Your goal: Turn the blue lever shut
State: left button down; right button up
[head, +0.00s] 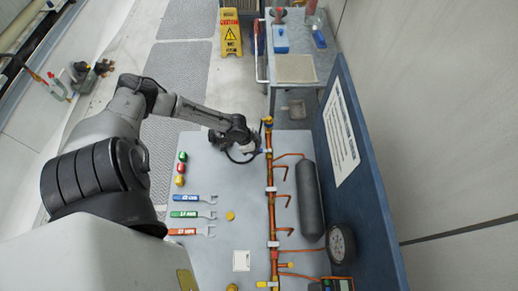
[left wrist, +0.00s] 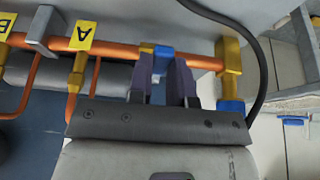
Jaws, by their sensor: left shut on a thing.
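The blue lever (left wrist: 162,58) sits on the copper pipe (left wrist: 202,62) in the left wrist view, between the two purple-grey fingers of my left gripper (left wrist: 163,80). The fingers are closed on it, one on each side, and hide part of it. In the head view my left gripper (head: 261,151) reaches from the left to the upper part of the upright copper pipe (head: 271,205). The lever is mostly hidden there. My right gripper is in neither view.
A brass fitting (left wrist: 229,60) ends the pipe close beside the gripper, near a dark hose. Yellow tag A (left wrist: 82,36) hangs nearby. In the head view, wrenches (head: 190,214) lie left on the grey bench, a dark cylinder (head: 309,200) and blue-framed board (head: 357,165) stand right.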

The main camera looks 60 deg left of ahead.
pick_arm(q)
jog(key=c, duration=1)
grip_release()
jog(key=shift+c, duration=0.2)
jog(key=shift+r, duration=0.1)
jog(key=p+v, duration=0.2)
jog(key=v, duration=1.1)
jog(key=shift+r, duration=0.3)
jog(key=shift+s, duration=0.1)
